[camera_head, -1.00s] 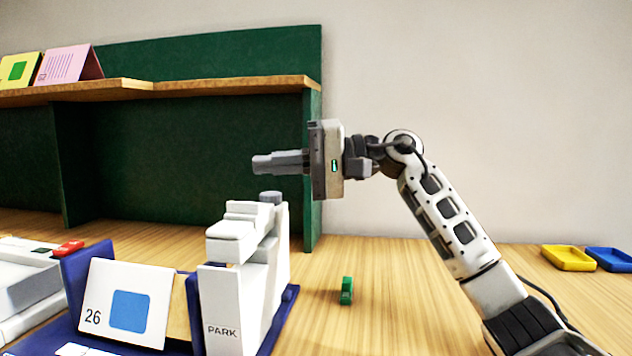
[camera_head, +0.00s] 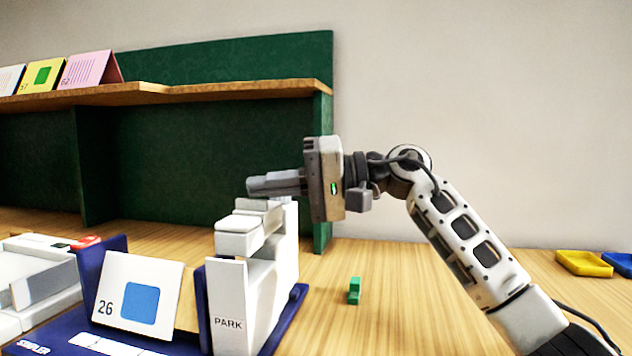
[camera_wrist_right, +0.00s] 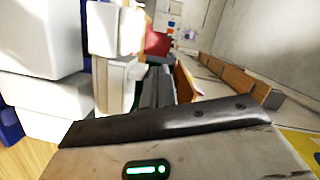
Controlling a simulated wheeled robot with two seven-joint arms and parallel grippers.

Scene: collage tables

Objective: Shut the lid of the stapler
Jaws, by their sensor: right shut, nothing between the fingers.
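A white upright device marked PARK (camera_head: 230,323) stands on a dark blue base; I take it to be the stapler. A white block (camera_head: 240,226) sticks out to the left near its top, and I cannot tell for certain how far the lid is open. My right gripper (camera_head: 252,187) is shut and empty, pointing left just above the device's top; whether it touches is unclear. In the right wrist view, the dark fingers (camera_wrist_right: 156,88) show beside white parts of the device. My left gripper is out of view.
A card marked 26 (camera_head: 135,295) leans on the blue base, left of the device. A green shelf unit (camera_head: 200,165) stands behind. A small green piece (camera_head: 354,290) lies on the table to the right. A yellow tray (camera_head: 584,263) and a blue tray (camera_head: 621,264) lie far right.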

